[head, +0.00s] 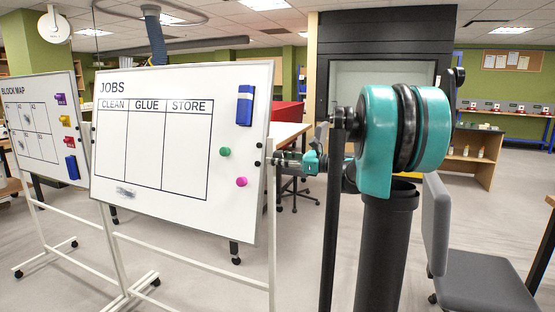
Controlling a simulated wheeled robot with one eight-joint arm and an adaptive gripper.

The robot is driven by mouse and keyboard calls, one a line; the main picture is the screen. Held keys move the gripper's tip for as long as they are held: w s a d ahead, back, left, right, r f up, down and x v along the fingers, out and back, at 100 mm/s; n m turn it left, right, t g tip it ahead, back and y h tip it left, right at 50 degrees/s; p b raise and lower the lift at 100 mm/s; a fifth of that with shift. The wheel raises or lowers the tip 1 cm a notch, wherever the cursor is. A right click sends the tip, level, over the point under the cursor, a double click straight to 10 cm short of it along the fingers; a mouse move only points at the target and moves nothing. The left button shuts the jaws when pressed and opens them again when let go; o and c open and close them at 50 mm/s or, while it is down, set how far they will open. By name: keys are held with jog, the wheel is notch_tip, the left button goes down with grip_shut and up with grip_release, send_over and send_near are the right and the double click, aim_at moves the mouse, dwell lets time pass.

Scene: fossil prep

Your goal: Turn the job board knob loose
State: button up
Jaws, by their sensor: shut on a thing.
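The job board (226,80) is a whiteboard headed JOBS with the columns CLEAN, GLUE and STORE. It stands slightly tilted on a white wheeled frame (272,230). My gripper (276,161) is at the board's right edge, about halfway up, pointing left. It is shut on the job board knob there, which is mostly hidden by the fingers. I cannot tell how far the knob is turned.
A green magnet (225,152), a pink magnet (241,182) and a blue eraser (245,105) are on the board. A second board (40,125), BLOCK MAP, stands at left. A grey chair (480,275) is at lower right. A table (291,134) stands behind the board.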

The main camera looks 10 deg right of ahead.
jog(key=shift+n, duration=1.2)
jog(key=o, duration=1.2)
jog(key=v, duration=1.2)
